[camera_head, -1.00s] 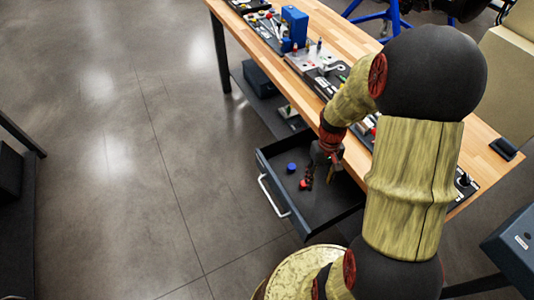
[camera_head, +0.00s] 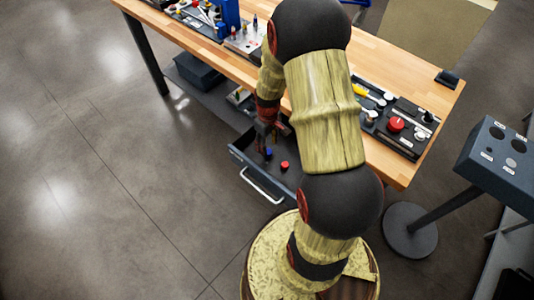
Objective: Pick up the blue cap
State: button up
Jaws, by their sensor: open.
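The blue cap (camera_head: 268,153) is a small blue piece in the open dark drawer (camera_head: 245,157) under the table. My gripper (camera_head: 264,146) points down into the drawer right at the blue cap and partly covers it. Its jaws are open. At this size I cannot tell whether the fingers are around the cap or only above it. A red cap (camera_head: 284,165) lies in the drawer just to the right of the blue one.
The wooden table (camera_head: 430,90) overhangs the drawer, with trays of parts on top. The drawer's front handle (camera_head: 262,187) faces the open floor. A grey control stand (camera_head: 497,150) is at the right. My arm hides part of the table and drawer.

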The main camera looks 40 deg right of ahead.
aim_at(268, 151)
jog(key=f+b, duration=0.1)
jog(key=f, duration=0.4)
jog(key=shift+w+d+f+b, duration=0.1)
jog(key=shift+w+f+b, duration=0.1)
jog(key=shift+f+b, duration=0.15)
jog(key=shift+r, duration=0.1)
jog(key=c, duration=0.3)
jog(key=c, duration=0.6)
